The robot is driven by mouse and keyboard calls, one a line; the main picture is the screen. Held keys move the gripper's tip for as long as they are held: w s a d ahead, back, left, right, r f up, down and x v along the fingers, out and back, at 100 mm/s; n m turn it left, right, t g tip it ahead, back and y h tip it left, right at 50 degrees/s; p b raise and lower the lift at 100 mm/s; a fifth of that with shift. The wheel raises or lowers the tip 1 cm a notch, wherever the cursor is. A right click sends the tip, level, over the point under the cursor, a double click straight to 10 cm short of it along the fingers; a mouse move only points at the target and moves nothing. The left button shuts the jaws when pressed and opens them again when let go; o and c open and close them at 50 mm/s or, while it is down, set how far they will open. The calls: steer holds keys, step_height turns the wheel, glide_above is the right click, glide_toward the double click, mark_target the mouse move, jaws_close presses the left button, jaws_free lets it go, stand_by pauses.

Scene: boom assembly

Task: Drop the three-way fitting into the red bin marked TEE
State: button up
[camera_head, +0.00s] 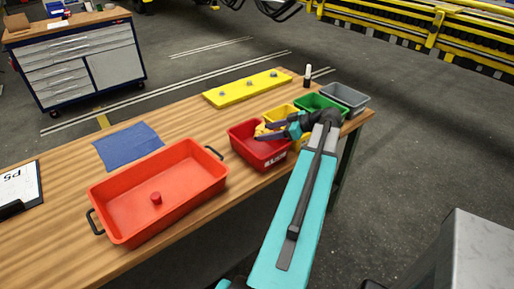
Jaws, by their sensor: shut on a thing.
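The red bin (248,149) stands near the table's right front edge, with a small white label (275,162) on its front that is too small to read. My gripper (268,129) reaches in from the right over the red bin. My arm hides part of the area right of the bin.
Yellow (280,112), green (311,102) and grey (346,95) bins stand in a row behind.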

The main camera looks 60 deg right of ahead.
steer(key=shift+f, duration=0.3)
steer(key=o, duration=1.8)
steer(key=shift+o, duration=0.2)
steer(key=b+v, duration=0.4)
steer(key=v, duration=0.9)
steer(key=shift+s, duration=0.35)
steer(key=shift+r, duration=0.15)
